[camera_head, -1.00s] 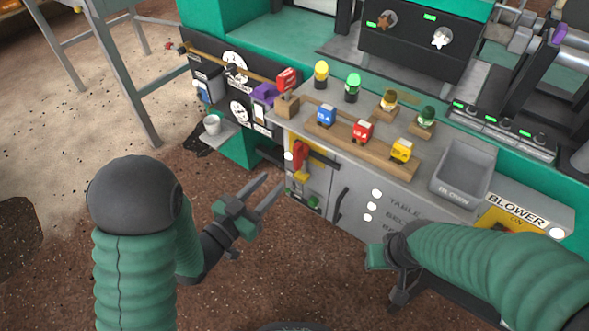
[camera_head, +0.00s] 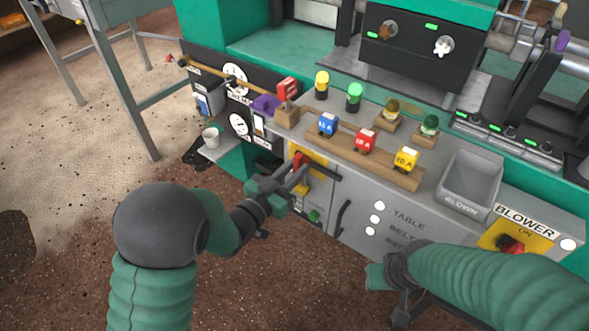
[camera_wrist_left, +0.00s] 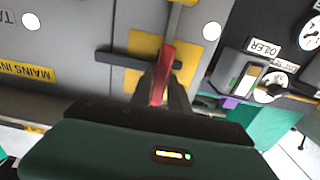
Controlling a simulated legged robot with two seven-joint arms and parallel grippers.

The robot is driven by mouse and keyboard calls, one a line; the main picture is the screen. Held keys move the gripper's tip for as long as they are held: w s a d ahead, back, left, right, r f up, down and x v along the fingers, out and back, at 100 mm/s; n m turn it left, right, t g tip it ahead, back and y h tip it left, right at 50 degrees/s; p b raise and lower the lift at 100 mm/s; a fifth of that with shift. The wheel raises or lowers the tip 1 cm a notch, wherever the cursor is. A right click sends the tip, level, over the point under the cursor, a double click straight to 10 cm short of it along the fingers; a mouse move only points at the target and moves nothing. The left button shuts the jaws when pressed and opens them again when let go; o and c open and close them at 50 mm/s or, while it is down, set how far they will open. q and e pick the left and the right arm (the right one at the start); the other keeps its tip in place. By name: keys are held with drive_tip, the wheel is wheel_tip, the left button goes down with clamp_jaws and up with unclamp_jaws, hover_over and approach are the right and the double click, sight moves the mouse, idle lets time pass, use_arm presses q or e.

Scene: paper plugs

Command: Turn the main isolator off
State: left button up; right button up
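The main isolator is a red handle (camera_head: 299,160) on a yellow plate (camera_head: 318,158) at the left end of the console front. In the left wrist view the red handle (camera_wrist_left: 163,70) stands between my fingers, with a dark bar and the yellow plate (camera_wrist_left: 146,48) behind it. My left gripper (camera_head: 299,177) is at the handle, its fingers (camera_wrist_left: 165,92) drawn in close on both sides of it. The fingers hide part of the handle. My right gripper (camera_head: 388,290) hangs low in front of the console, away from the isolator; its fingers are partly hidden.
Blue (camera_head: 327,124), red (camera_head: 365,140) and yellow (camera_head: 405,159) plugs stand on a wooden strip above. A grey tray (camera_head: 468,186) and a red blower switch (camera_head: 510,244) are at right. A black door handle (camera_head: 343,216) is close right of the isolator.

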use_arm(q)
clamp_jaws()
idle(1.0)
drive_tip(key=shift+a, duration=0.1)
drive_tip(key=n+p, duration=0.1)
drive_tip(key=n, duration=0.1)
drive_tip(key=n+p, duration=0.2)
drive_tip(key=shift+w+a+r, duration=0.15)
drive_tip(key=shift+w+a+f+n+p, duration=0.1)
drive_tip(key=shift+f+n+p, duration=0.1)
drive_tip(key=shift+n+p, duration=1.8)
drive_tip(key=shift+a+f+n+p, duration=0.15)
drive_tip(key=shift+n+p, duration=1.1)
drive_tip(key=shift+n, duration=1.4)
drive_tip(key=shift+w+f+n+p, duration=0.1)
drive_tip(key=shift+f+n+p, duration=0.15)
drive_tip(key=shift+n+p, duration=1.75)
drive_tip(key=shift+f+n+b, duration=0.1)
drive_tip(key=shift+n+b, duration=0.25)
drive_tip(key=shift+n, duration=0.1)
